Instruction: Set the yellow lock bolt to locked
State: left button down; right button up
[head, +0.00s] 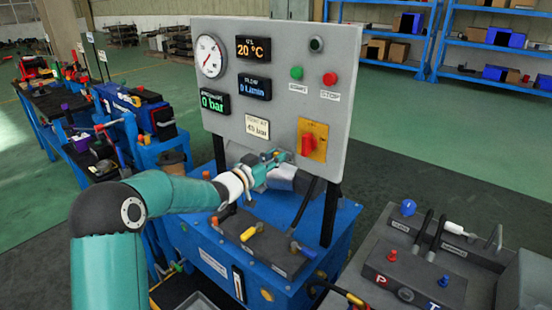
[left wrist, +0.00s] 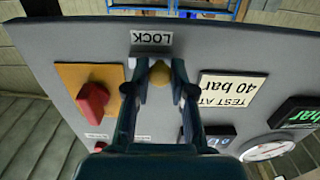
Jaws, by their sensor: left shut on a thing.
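The yellow lock bolt (left wrist: 159,74) shows as a rounded yellow knob in the left wrist view, between my left gripper's fingertips (left wrist: 160,68). The gripper is shut on it. A white LOCK label (left wrist: 151,38), upside down in this view, is on the grey panel (left wrist: 60,40) just beyond the fingertips. In the head view my left gripper (head: 262,166) is at the lower part of the upright panel (head: 270,30), and I cannot make out the bolt there. Which setting the bolt is in cannot be told. My right gripper is not in view.
A red rotary switch on a yellow plate (head: 313,139) sits right of my left gripper. Gauge (head: 211,56), displays and buttons are above. Below is a dark valve block (head: 262,245) with small levers. A grey console (head: 430,255) stands at lower right.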

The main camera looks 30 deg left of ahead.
aim_at(298, 156)
pick_arm(q)
jog(key=shift+d, duration=0.1)
jog(key=d+b, duration=0.4)
jog(key=shift+s+d+f, duration=0.1)
jog(key=shift+s+d, duration=0.1)
jog(key=shift+d, duration=0.2)
jog(key=c, duration=1)
grip_release()
jog(key=shift+d, duration=0.1)
